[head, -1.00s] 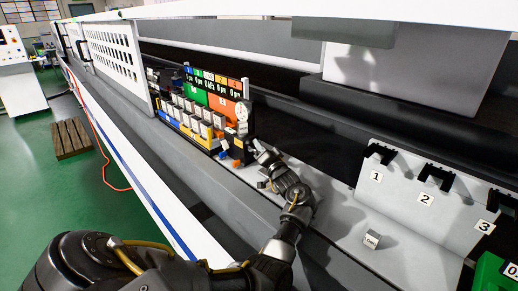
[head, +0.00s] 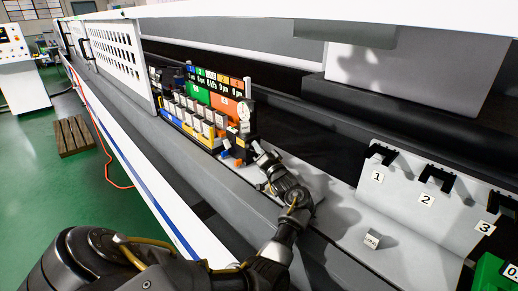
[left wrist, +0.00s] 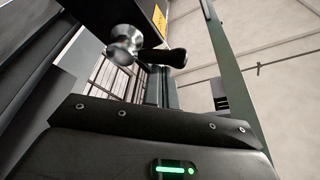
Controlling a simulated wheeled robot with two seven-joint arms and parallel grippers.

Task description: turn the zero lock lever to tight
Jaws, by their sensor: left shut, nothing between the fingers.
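In the left wrist view, a round silver hub (left wrist: 125,42) carries a short black lever (left wrist: 165,57) that points right; I take this to be the zero lock lever. It sits beyond the dark edge of my gripper body, and no touch shows. In the head view, a dial gauge (head: 243,112) stands at the near right end of the coloured display stand, and the lever cannot be made out. My left gripper (head: 262,163) is shut and empty, just right of the stand's foot. Its fingertips are hard to see. My right gripper is out of view.
The stand (head: 222,108) holds several grey blocks in rows, with orange and blue pieces at its near foot. A small labelled block (head: 372,239) lies on the grey ledge. A white panel (head: 425,205) numbered 1 to 3 stands at right. Dark rails run behind.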

